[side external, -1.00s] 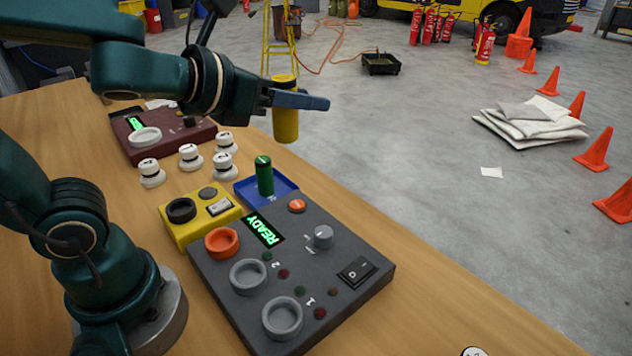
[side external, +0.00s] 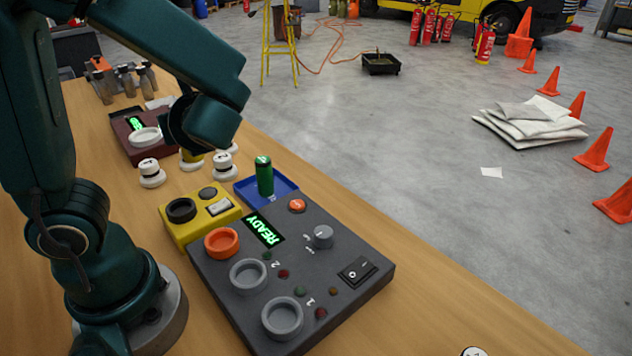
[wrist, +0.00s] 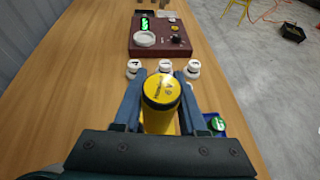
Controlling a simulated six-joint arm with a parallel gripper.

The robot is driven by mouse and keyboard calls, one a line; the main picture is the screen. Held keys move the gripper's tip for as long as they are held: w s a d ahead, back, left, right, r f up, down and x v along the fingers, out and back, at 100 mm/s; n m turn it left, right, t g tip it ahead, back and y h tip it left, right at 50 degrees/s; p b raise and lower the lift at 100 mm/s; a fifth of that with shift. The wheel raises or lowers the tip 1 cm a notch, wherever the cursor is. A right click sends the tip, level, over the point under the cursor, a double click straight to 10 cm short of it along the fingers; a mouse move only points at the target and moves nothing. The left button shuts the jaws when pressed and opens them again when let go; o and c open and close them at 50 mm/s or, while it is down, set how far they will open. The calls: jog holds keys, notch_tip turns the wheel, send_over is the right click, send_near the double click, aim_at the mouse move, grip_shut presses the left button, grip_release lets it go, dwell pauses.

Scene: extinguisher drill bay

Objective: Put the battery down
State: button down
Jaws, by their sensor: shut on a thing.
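The yellow battery (wrist: 162,90) is upright between the two blue fingers of my gripper (wrist: 160,84) in the wrist view, shut on its sides.
White knobs (side external: 152,174) stand close around the battery. A dark red box (wrist: 177,45) with a white ring lies beyond them. A yellow box (side external: 180,232) and the grey panel (side external: 210,270) reading READY are nearer the side camera. Bare wood (wrist: 85,75) lies left in the wrist view.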

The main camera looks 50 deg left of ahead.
jog(key=s+n+g, duration=0.1)
jog(key=s+a+n+g, duration=0.1)
jog(key=s, duration=0.1)
jog(key=s+a+f+n+g, duration=0.1)
jog(key=s+g, duration=0.1)
jog(key=shift+n, duration=0.3)
jog(key=shift+f, duration=4.8)
jog(key=shift+c, duration=2.3)
grip_release()
jog(key=shift+f, duration=0.15)
jog(key=v, duration=0.3)
jog(key=shift+w+d, duration=0.15)
jog(key=shift+d, duration=0.25)
jog(key=shift+o, duration=0.5)
jog(key=shift+d+r, duration=0.4)
jog(key=shift+d, duration=0.15)
